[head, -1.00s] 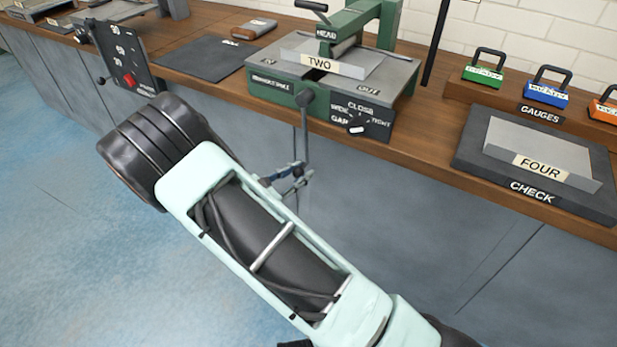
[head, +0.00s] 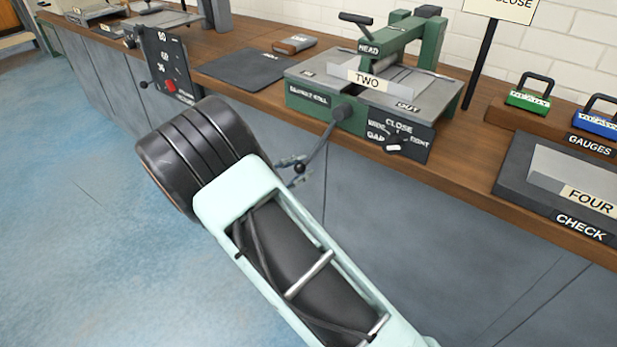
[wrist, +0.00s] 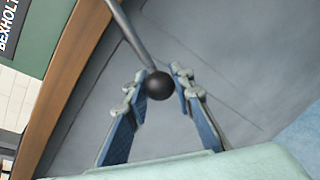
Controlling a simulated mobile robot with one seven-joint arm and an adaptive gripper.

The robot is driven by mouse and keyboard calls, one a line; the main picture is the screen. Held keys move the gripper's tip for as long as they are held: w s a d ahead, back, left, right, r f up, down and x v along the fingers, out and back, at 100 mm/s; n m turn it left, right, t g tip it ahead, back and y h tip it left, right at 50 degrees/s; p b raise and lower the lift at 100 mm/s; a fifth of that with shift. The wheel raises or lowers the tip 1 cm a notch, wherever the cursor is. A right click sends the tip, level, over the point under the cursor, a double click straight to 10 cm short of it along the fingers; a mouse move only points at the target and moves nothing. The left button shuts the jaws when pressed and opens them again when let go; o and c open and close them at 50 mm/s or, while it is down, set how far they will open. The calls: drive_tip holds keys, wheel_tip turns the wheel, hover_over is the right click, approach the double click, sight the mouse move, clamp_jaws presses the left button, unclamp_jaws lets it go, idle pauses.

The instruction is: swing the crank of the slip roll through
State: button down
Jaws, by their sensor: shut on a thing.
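The slip roll (head: 294,92) is a green machine with a grey top on the bench, with a workpiece labelled TWO on it. Its crank (head: 318,143) hangs from a dark hub on the front, slanting down and to the left, and ends in a black ball knob (head: 299,168). My gripper (head: 291,163) is at the knob, in front of the bench face. In the wrist view the knob (wrist: 158,85) sits between the tips of my gripper (wrist: 159,82), which is shut on it. My arm hides part of the floor and bench face.
A dark panel (head: 412,128) marked CLOSE, with a pointer knob, is right of the hub. Another upright panel (head: 168,66) with a red knob stands left. A flat dark mat (head: 240,68) and a CHECK block (head: 525,190) lie on the bench. Floor on the left is clear.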

drive_tip(key=w+a+r+m+t+y+b, duration=0.1)
drive_tip(key=w+a+r+m+b, duration=0.1)
drive_tip(key=a+r, duration=0.3)
drive_tip(key=shift+w+a+m+y+b, duration=0.3)
drive_tip(key=shift+w+a+m+b, duration=0.15)
drive_tip(key=shift+w+m, duration=0.45)
drive_tip(key=shift+w+r, duration=0.1)
drive_tip(key=shift+r, duration=0.1)
drive_tip(key=c, duration=1.7)
unclamp_jaws()
drive_tip(key=shift+o, duration=0.2)
drive_tip(key=shift+d, duration=0.1)
drive_tip(key=v, duration=1.2)
drive_tip(key=shift+f, duration=0.1)
